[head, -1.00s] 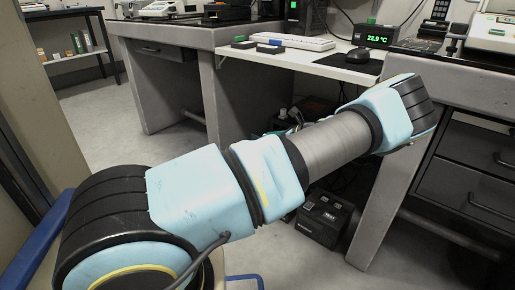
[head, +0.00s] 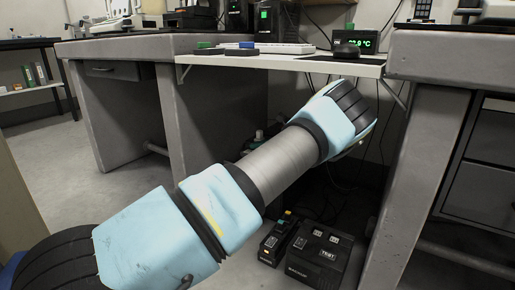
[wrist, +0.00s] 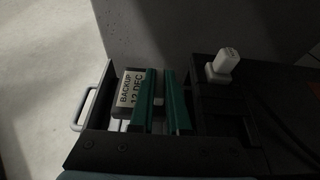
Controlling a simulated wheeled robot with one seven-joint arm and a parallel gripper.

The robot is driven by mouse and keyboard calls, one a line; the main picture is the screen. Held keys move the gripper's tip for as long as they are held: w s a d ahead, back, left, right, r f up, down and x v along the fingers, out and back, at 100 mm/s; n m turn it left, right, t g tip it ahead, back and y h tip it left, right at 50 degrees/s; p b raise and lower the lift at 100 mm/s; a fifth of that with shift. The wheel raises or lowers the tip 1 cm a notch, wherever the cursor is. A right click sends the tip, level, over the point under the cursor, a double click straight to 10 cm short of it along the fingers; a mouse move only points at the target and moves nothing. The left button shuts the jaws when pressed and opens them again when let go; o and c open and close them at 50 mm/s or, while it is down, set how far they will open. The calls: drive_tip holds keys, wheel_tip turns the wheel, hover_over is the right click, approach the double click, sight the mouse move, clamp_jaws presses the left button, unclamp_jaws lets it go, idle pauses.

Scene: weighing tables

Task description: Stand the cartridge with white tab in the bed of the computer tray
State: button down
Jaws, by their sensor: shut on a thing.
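In the wrist view my gripper (wrist: 162,76) shows as two teal fingers, close together, with a narrow gap between them. A cartridge (wrist: 131,92) with a pale label reading "BACKUP 12 DEC" shows at the left finger, which partly covers it. In the head view my gripper is hidden beyond the end of my arm, below the desk's level.
A white plug (wrist: 222,66) stands up from a dark unit to the right of the fingers. In the head view a black box marked "TEST" (head: 325,253) stands on the floor. Two cartridges, green-tabbed (head: 206,49) and blue-tabbed (head: 243,51), lie on the desk beside a keyboard.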

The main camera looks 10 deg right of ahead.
drive_tip(key=shift+f+b, duration=1.9)
drive_tip(key=shift+f, duration=0.05)
drive_tip(key=shift+f+p, duration=0.4)
drive_tip(key=shift+f, duration=0.15)
drive_tip(key=shift+r+p, duration=0.15)
drive_tip(key=shift+p, duration=1.45)
drive_tip(key=shift+f, duration=0.5)
idle(0.7)
drive_tip(key=shift+c, duration=1.3)
unclamp_jaws()
drive_tip(key=shift+s, duration=0.1)
drive_tip(key=p+v, duration=0.4)
drive_tip(key=v, duration=0.3)
